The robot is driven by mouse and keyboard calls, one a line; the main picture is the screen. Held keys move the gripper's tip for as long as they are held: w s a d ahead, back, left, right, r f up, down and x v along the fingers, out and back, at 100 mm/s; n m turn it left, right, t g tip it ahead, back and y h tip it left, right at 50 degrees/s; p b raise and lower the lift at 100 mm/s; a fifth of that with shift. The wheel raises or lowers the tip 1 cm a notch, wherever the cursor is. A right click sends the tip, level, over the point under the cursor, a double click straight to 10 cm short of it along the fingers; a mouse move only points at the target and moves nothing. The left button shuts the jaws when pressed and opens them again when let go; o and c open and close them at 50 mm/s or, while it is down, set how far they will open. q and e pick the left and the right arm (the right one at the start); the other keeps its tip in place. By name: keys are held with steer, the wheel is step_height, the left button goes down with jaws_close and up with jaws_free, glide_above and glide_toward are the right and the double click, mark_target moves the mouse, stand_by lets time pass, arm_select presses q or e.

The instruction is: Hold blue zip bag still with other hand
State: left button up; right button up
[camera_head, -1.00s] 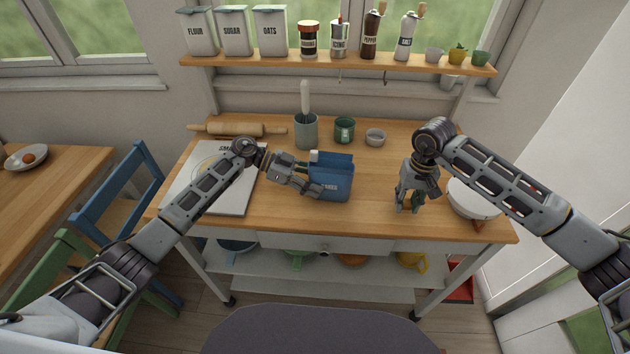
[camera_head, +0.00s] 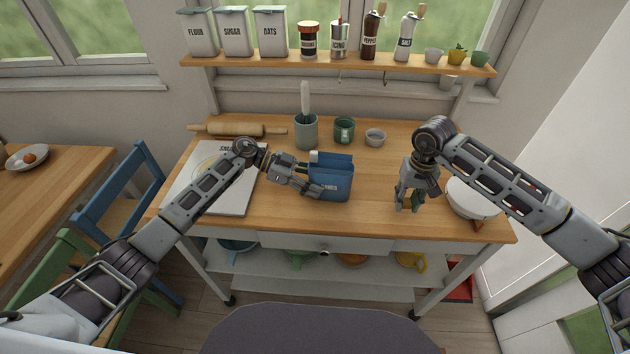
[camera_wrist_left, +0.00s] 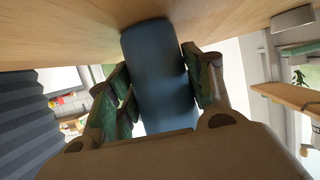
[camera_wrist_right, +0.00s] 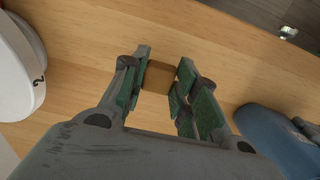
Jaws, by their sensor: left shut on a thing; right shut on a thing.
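The blue zip bag (camera_head: 336,185) stands upright on the wooden worktop, with pale lettering on its front and its top parted. My left gripper (camera_head: 312,188) is shut on the bag's left side. In the left wrist view the bag (camera_wrist_left: 160,75) lies between the green-padded fingers of that gripper (camera_wrist_left: 163,92). My right gripper (camera_head: 409,202) points down to the right of the bag, apart from it. In the right wrist view this gripper (camera_wrist_right: 160,82) is shut on a small brown block (camera_wrist_right: 157,78), low over the wood. The bag also shows there (camera_wrist_right: 275,140).
A white bowl (camera_head: 472,200) stands right of my right gripper. A rolling pin (camera_head: 235,129), a utensil crock (camera_head: 306,132), a green cup (camera_head: 344,129) and a small grey bowl (camera_head: 375,137) stand behind.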

arm_select(q)
steer(key=shift+f, duration=0.15)
stand_by(0.4)
steer(key=o, duration=0.9)
steer(key=c, duration=1)
stand_by(0.5)
